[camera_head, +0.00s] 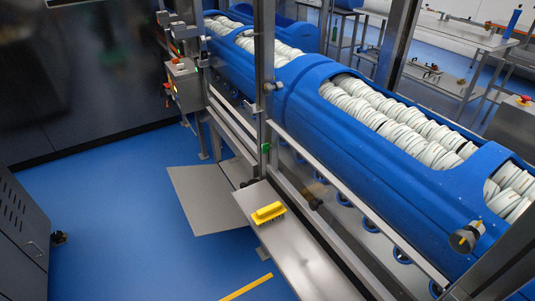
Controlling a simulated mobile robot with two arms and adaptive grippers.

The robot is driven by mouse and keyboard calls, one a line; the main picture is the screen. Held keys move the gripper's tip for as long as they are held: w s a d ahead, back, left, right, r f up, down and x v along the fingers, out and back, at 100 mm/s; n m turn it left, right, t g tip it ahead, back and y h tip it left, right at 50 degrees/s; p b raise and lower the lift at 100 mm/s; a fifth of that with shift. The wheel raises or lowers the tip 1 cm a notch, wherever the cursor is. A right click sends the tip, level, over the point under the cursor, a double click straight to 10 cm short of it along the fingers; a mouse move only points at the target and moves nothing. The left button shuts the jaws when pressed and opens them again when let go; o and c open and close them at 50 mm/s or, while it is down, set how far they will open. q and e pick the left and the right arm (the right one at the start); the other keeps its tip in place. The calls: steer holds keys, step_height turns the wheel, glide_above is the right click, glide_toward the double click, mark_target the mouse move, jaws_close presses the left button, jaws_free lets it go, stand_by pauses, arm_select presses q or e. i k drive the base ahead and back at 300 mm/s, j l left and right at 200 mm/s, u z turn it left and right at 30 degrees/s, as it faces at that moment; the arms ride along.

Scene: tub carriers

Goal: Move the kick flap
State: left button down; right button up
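A flat grey metal plate (205,200), which may be the kick flap, juts out low over the blue floor at the foot of the machine frame. A second, longer metal panel (300,258) runs from beside it towards the lower right. I cannot tell for sure which of the two is the flap.
A yellow block, perhaps a brush or handle (268,213), lies on the longer panel. Blue tubs (325,135) with rows of white discs stand behind the steel frame (265,80). A control box (183,84) stands at the back. The blue floor (120,210) is open left.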

mark_target(203, 192)
steer(key=i+j+z, duration=0.1)
steer(key=j, duration=0.25)
steer(key=i+j+z, duration=0.1)
steer(key=i+j, duration=0.25)
steer(key=j, duration=0.35)
steer(key=i+j+z, duration=0.15)
steer(key=j, duration=0.2)
